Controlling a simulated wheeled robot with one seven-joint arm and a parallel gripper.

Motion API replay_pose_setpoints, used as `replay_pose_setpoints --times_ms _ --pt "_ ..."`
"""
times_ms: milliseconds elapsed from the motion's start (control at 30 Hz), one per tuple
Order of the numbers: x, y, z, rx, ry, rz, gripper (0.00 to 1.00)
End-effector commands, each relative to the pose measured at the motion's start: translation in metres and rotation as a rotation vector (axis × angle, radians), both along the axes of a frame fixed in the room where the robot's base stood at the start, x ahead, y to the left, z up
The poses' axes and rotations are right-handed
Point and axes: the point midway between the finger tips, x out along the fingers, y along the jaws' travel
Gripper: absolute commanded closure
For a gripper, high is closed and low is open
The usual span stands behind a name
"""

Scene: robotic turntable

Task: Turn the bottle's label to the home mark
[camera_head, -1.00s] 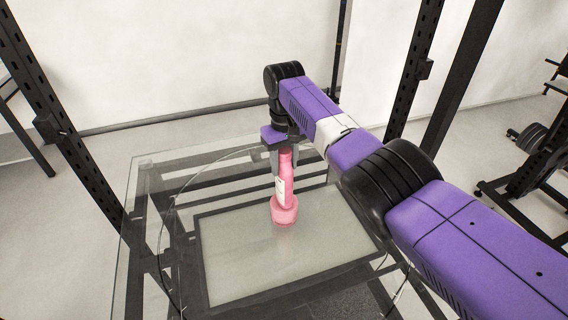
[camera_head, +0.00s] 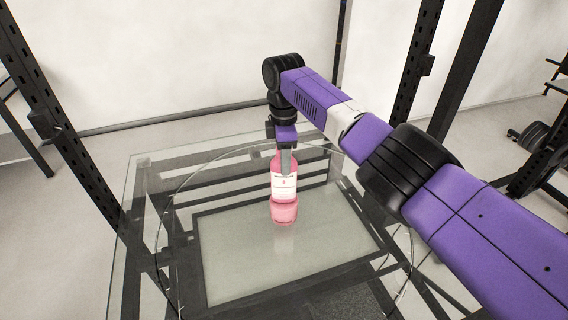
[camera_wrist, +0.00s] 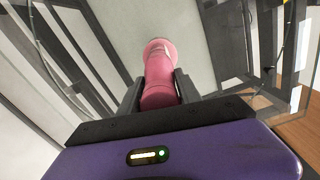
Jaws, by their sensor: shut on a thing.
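The pink bottle (camera_head: 284,212) stands upright on the glass turntable (camera_head: 240,270), near the middle. Its white label (camera_head: 284,187) faces the head camera almost squarely. My gripper (camera_head: 286,160) comes down from above and is shut on the upper part of the bottle. In the wrist view the bottle (camera_wrist: 160,75) runs away from between the two dark fingers of my gripper (camera_wrist: 158,90). The label is out of sight in the wrist view. I cannot make out a home mark in either view.
Black perforated uprights (camera_head: 62,130) stand left and right of the glass table. A dumbbell rack (camera_head: 530,140) is at the far right. The glass around the bottle is clear of other objects.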

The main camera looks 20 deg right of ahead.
Motion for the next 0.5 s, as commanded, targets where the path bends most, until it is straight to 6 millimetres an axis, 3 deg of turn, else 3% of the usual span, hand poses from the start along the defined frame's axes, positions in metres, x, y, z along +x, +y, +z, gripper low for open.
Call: replay_pose_setpoints --times_ms 500 --pt "0.0002 -0.0005 -0.0009 -0.001 -0.001 0.343 1.0"
